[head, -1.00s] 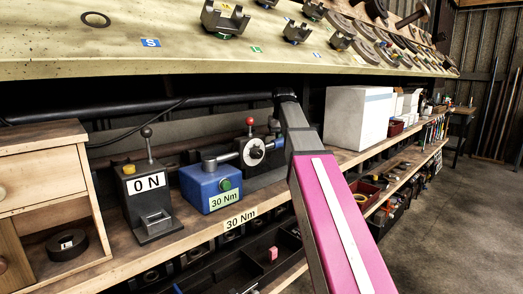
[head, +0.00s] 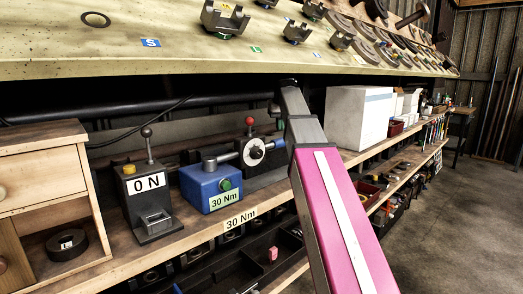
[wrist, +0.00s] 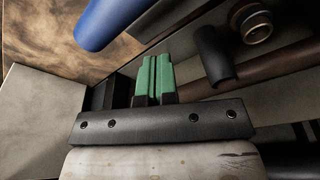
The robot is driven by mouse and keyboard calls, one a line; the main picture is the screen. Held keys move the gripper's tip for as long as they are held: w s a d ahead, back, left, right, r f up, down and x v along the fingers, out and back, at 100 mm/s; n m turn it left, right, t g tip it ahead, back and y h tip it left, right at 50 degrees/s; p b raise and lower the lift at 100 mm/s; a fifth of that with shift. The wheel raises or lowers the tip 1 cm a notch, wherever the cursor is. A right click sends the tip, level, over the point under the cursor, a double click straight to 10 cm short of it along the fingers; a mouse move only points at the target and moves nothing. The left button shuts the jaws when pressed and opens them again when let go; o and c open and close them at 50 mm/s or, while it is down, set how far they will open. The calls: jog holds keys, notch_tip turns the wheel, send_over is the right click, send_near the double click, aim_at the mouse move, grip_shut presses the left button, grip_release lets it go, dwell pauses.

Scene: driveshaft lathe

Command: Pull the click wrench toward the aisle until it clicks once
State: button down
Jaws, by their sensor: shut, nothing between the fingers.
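The blue block (head: 210,187) marked 30 Nm stands on the bench shelf, with a green button on its front. A grey bar (head: 222,158) runs from its top toward a dark block (head: 262,162) with a white dial and red knob. I cannot tell surely which part is the click wrench. In the wrist view my gripper (wrist: 154,78) shows green fingertips, closed together and empty. A dark rounded handle-like piece (wrist: 214,55) lies to their right, apart from them. A blue rounded part (wrist: 102,22) is at upper left. In the head view my gripper is hidden.
A wooden drawer cabinet (head: 40,139) is at far left. White boxes (head: 357,117) stand right of my arm. The sloping panel (head: 180,58) overhangs the shelf. The aisle floor (head: 440,230) is clear.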

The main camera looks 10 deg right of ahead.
jog(key=shift+r, duration=1.65)
